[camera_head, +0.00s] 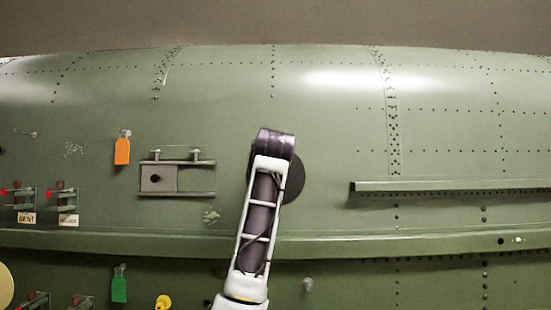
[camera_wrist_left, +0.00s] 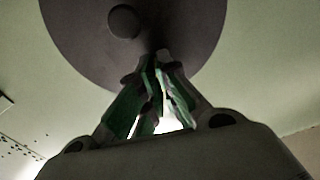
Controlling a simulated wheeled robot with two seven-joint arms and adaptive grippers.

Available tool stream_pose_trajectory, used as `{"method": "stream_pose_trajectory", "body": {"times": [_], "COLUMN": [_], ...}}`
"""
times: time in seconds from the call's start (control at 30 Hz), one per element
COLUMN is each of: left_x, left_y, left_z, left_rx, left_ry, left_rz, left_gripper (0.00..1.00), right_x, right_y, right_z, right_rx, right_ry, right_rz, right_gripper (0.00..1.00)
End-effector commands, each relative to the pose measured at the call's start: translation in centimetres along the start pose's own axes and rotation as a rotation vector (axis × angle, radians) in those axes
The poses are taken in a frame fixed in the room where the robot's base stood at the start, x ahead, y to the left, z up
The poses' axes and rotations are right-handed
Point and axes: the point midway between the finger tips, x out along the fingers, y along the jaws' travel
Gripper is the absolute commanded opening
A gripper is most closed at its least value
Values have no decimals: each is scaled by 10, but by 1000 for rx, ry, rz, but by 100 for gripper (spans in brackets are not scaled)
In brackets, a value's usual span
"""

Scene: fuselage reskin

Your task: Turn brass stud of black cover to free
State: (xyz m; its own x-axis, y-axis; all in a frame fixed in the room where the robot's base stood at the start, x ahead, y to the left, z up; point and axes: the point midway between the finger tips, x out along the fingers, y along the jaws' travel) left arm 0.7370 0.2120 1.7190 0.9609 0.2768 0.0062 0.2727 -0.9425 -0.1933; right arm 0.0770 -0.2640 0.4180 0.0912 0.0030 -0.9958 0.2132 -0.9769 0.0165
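The black cover (camera_head: 290,182) is a dark round disc on the green fuselage skin. My arm hides its left part in the head view. In the left wrist view the cover (camera_wrist_left: 75,40) fills the top, with a round dark knob (camera_wrist_left: 125,21) on its face. My left gripper (camera_wrist_left: 160,58) has its green-padded fingers drawn close together, tips in front of the cover's lower part. No brass stud can be made out; the fingertips may hide it. Whether they touch or hold anything is unclear. My right gripper is not in view.
Left of the arm is a bracket plate (camera_head: 158,179) with rails, plus an orange tag (camera_head: 122,151) and a green tag (camera_head: 119,289). A long ledge (camera_head: 450,186) juts out at the right, and a stringer (camera_head: 400,244) runs below. The skin above the cover is clear.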

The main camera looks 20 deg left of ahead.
Motion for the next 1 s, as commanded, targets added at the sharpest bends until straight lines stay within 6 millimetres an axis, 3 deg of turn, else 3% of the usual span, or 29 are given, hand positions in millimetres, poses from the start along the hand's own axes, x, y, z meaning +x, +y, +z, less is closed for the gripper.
{"method": "stream_pose_trajectory", "body": {"times": [0.3, 0.87, 1.0], "left_x": [0, 0, 0], "left_y": [1, 1, 1], "left_z": [0, 0, 0], "left_rx": [-172, -211, -210], "left_ry": [-1, -1, -1], "left_rz": [2, 1, 1], "left_gripper": [0, 0, 21], "right_x": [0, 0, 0], "right_y": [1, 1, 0], "right_z": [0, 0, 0], "right_rx": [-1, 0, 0], "right_ry": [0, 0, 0], "right_rz": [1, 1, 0], "right_gripper": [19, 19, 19]}}
